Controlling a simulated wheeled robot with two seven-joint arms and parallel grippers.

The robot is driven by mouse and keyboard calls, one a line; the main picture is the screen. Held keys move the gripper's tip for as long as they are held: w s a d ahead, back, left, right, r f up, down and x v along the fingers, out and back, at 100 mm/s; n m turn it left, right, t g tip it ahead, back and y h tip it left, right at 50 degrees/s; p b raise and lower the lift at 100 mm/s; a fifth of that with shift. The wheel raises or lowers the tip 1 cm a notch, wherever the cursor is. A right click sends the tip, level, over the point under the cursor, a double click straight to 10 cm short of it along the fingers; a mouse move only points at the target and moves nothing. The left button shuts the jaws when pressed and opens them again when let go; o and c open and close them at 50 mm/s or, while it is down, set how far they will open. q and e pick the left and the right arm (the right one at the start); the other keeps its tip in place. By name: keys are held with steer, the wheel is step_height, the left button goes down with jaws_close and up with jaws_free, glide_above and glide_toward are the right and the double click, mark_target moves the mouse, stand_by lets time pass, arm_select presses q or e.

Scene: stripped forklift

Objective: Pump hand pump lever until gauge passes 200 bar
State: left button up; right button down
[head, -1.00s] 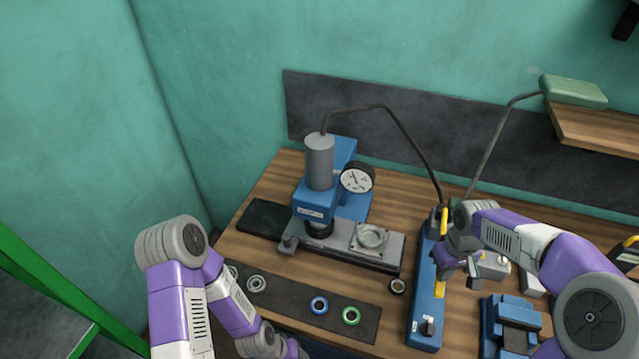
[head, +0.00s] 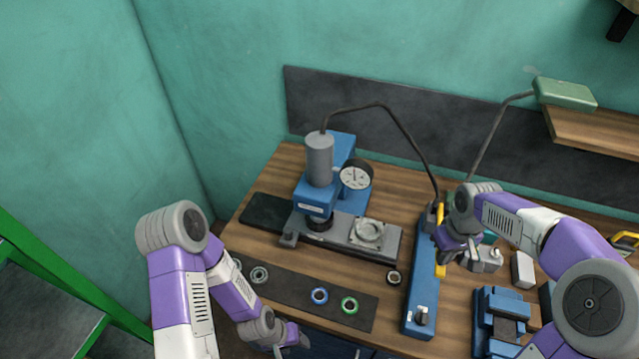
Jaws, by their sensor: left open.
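The hand pump (head: 420,295) is a long blue body on the bench at centre right, with a yellow lever (head: 440,270) along it. A dark hose joins it to the blue press (head: 344,155) with a grey cylinder (head: 319,158). The round white gauge (head: 355,177) is on the press; its needle is too small to read. My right gripper (head: 447,256) is at the lever, partly covering it; whether its fingers are closed on it, I cannot tell. My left gripper (head: 292,343) is open and low, near the bench's front edge, away from the pump.
A dark mat (head: 285,288) with several rings, one blue and one green, lies in front of the press. A blue vise (head: 503,325) stands right of the pump. A wooden shelf (head: 590,135) and green lamp (head: 565,93) are at upper right. Green frame (head: 75,290) at left.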

step_height(320, 180, down, 5)
steer(key=b, duration=0.3)
steer(key=shift+w+f, duration=0.15)
steer(key=shift+f, duration=0.05)
step_height(320, 180, up, 14)
steer(key=p, duration=1)
steer(key=shift+f+p, duration=0.15)
steer(key=shift+p, duration=0.25)
steer(key=shift+w, duration=0.1)
steer(key=shift+f, duration=0.1)
